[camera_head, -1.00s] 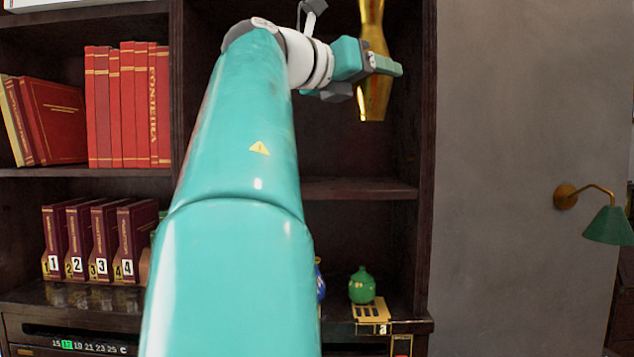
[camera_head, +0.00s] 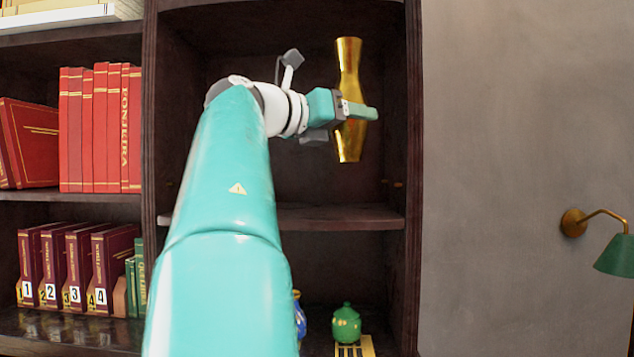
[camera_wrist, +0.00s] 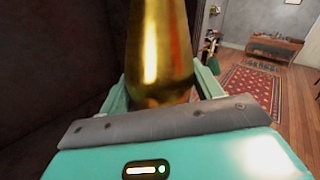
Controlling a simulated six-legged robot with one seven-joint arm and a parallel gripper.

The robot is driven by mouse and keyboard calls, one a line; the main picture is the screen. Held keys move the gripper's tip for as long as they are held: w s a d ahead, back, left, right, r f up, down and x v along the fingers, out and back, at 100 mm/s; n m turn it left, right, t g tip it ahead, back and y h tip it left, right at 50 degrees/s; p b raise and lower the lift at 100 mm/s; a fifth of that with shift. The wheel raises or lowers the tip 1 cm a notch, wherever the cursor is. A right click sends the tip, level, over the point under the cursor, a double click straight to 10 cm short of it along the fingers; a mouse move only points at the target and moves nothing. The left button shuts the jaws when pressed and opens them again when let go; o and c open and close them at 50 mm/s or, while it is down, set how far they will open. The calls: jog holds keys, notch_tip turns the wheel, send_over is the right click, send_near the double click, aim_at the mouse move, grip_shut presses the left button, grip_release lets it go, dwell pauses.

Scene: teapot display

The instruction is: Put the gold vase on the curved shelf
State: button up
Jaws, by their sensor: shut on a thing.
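The gold vase (camera_head: 349,75) is upright and held in the air inside the upper right compartment of the dark bookcase, above the shelf board (camera_head: 330,217). My gripper (camera_head: 355,110) is shut on the vase around its middle. In the wrist view the vase (camera_wrist: 160,50) stands between the fingers (camera_wrist: 165,92), its top cut off by the frame. The vase's base is clear of the board below it. I cannot make out whether this shelf is the curved one.
Red books (camera_head: 100,130) fill the left compartment, with numbered binders (camera_head: 65,265) below. A green teapot (camera_head: 346,324) and a partly hidden blue object (camera_head: 299,315) stand under the shelf board. A green wall lamp (camera_head: 615,254) is at right.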

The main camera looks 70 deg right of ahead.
jog(key=w+d+f, duration=0.1)
jog(key=w+f, duration=0.1)
jog(key=f, duration=0.1)
jog(key=w+d+f, duration=0.1)
jog(key=w+f, duration=0.1)
jog(key=f, duration=0.1)
jog(key=w+d+f, duration=0.1)
jog(key=f, duration=0.2)
jog(key=shift+w+d+f, duration=0.2)
jog(key=shift+w+f, duration=0.15)
jog(key=shift+w, duration=0.05)
jog(key=shift+w+d+f, duration=0.1)
jog(key=o, duration=1.3)
jog(key=shift+f, duration=0.15)
